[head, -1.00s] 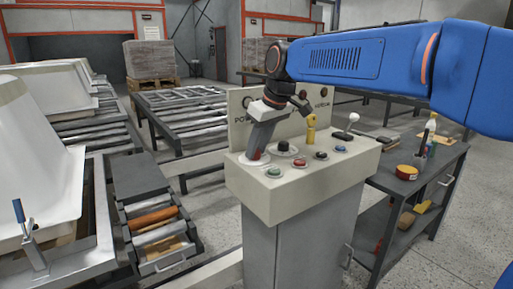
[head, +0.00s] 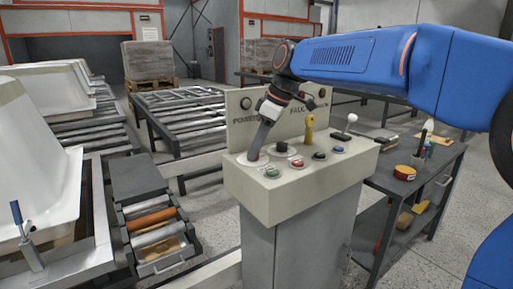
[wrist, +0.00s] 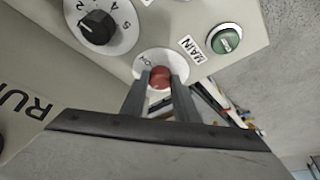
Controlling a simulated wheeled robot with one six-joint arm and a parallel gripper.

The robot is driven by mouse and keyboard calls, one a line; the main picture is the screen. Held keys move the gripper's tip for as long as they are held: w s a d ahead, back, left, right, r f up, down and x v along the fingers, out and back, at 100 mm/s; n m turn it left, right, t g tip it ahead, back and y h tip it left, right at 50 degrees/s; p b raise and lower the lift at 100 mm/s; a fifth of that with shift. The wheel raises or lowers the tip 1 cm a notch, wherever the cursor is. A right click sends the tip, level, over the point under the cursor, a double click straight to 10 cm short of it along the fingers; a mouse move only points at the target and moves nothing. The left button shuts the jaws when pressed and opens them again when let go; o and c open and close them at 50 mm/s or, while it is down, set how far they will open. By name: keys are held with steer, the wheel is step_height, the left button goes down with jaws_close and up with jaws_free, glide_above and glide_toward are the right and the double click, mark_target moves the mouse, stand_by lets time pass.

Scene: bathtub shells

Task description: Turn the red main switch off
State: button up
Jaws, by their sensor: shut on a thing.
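The red main switch (wrist: 160,76) shows in the wrist view as a round red knob on a white plate, next to a label reading MAIN. The two fingers of my gripper (wrist: 161,86) stand on either side of it and are shut on it. In the head view my gripper (head: 254,154) points down at the left end of the control desk's top (head: 247,182). The switch is hidden there behind the fingers. The knob's pointing direction cannot be read, as the fingers cover part of it.
A black numbered dial (wrist: 97,27) and a green button (wrist: 226,39) are close by. The desk also carries a yellow lever (head: 309,130), a white-knobbed lever (head: 350,119) and a red button (head: 297,162). An upright panel (head: 239,112) stands behind my gripper.

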steer(key=o, duration=1.1)
steer(key=shift+c, duration=0.2)
steer(key=v, duration=1.7)
steer(key=shift+r, duration=0.2)
steer(key=s+d+f+m+t+h, duration=0.1)
steer(key=s+d+f+m, duration=0.4)
steer(key=f, duration=0.7)
steer(key=s+d+f+m+t+h, duration=0.1)
steer(key=s+d+f+m+h, duration=0.1)
steer(key=s+d+f+m, duration=0.3)
steer(key=s+d+f+m+t+h, duration=0.1)
steer(key=s+d+f+m, duration=0.3)
steer(key=s+d+f, duration=0.8)
steer(key=s+f, duration=0.6)
steer(key=f, duration=0.1)
steer(key=shift+s+m+t, duration=0.3)
steer(key=shift+s+m, duration=0.1)
